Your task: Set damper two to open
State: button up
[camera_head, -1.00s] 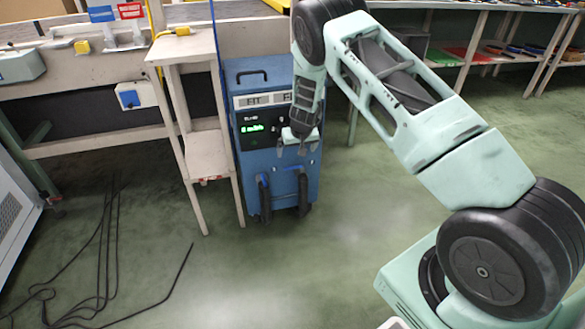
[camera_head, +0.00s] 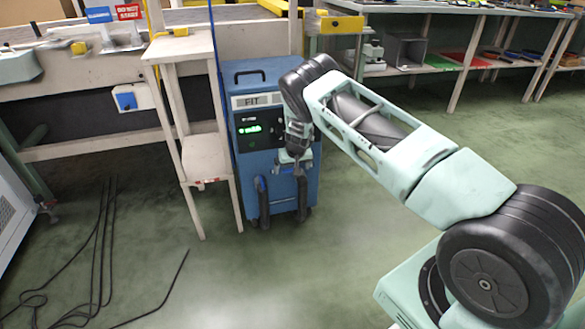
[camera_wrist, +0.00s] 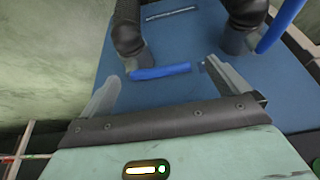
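The blue cabinet (camera_head: 280,97) has a lit green display and two dark hoses with blue levers on its front. One blue lever (camera_wrist: 160,71) lies by a hose in the wrist view, between and beyond my fingertips. A second blue lever (camera_wrist: 280,25) is angled by the other hose at upper right. I cannot read which is damper two. My gripper (camera_wrist: 165,85) is open and empty, its fingers spread apart. In the head view my gripper (camera_head: 295,166) is in front of the cabinet's lower front and partly hides the right hose (camera_head: 302,192). The left hose (camera_head: 263,202) shows.
A narrow wooden stand (camera_head: 203,155) is close on the cabinet's left. Black cables (camera_head: 95,260) lie on the floor at left. A yellow-topped bench (camera_head: 335,24) and shelving stand behind on the right.

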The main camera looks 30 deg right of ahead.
jog(key=c, duration=1.2)
jog(key=shift+c, duration=0.2)
jog(key=shift+s+n, duration=0.1)
jog(key=shift+n, duration=0.3)
jog(key=shift+s+d+f+n+g+y+b, duration=0.1)
jog(key=shift+s+d+n+g+y+b, duration=0.8)
jog(key=shift+n, duration=1.95)
jog(key=shift+s+d+r+n+g+y+b, duration=0.1)
jog(key=shift+s+d+n+y+b, duration=0.25)
jog(key=shift+n+y+b, duration=1.3)
jog(key=shift+s+d+f+n+g+y+b, duration=0.1)
jog(key=shift+s+d+n+g+y+b, duration=0.35)
jog(key=shift+n+b, duration=2.35)
jog(key=n+p, duration=0.2)
jog(key=shift+s+d+n+p, duration=0.2)
jog(key=shift+s+n+p, duration=0.1)
jog(key=shift+n, duration=0.1)
jog(key=o, duration=1.3)
jog(key=shift+w+h, duration=0.1)
jog(key=shift+h, duration=0.2)
